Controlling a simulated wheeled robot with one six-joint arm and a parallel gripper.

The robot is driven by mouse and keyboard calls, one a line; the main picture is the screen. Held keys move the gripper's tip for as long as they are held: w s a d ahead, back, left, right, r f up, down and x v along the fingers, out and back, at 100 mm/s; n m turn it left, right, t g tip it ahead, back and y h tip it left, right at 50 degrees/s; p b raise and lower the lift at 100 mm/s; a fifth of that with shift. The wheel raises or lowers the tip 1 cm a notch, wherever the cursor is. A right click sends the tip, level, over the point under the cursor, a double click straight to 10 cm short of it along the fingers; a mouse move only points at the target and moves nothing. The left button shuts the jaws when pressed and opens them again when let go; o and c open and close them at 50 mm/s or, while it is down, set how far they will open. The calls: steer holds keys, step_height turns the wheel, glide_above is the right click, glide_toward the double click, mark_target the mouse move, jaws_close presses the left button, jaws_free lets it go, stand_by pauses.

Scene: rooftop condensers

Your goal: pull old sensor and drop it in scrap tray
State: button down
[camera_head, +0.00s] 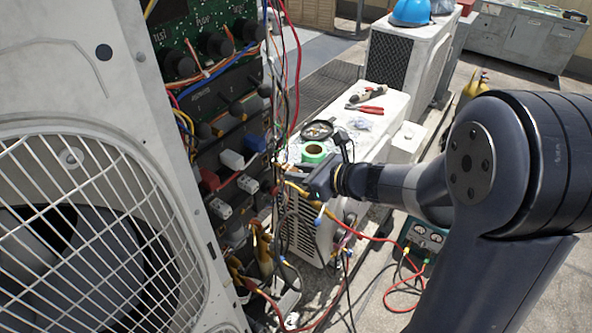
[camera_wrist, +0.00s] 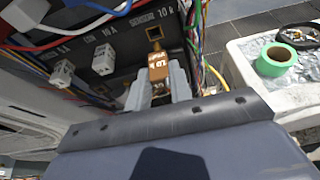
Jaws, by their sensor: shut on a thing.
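In the wrist view my gripper (camera_wrist: 158,78) is shut on a small brown sensor (camera_wrist: 158,66) with white lettering, between its two grey fingers. I cannot tell whether the two touch. In the head view my gripper (camera_head: 292,182) reaches left to the open condenser's panel; the sensor is not clear there. A round black dish (camera_head: 317,131) with small bits in it lies on the white unit, possibly the scrap tray; it also shows in the wrist view (camera_wrist: 297,36).
Loose coloured wires (camera_head: 284,90) hang beside the panel. A green tape roll (camera_head: 314,152) and red-handled pliers (camera_head: 366,109) lie on the white unit (camera_head: 385,128). Red and black hoses (camera_head: 372,238) run to a gauge box (camera_head: 424,236) on the ground.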

steer(key=shift+s+d, duration=0.4)
steer(key=shift+d, duration=0.25)
steer(key=shift+s+d, duration=0.4)
steer(key=shift+d, duration=0.25)
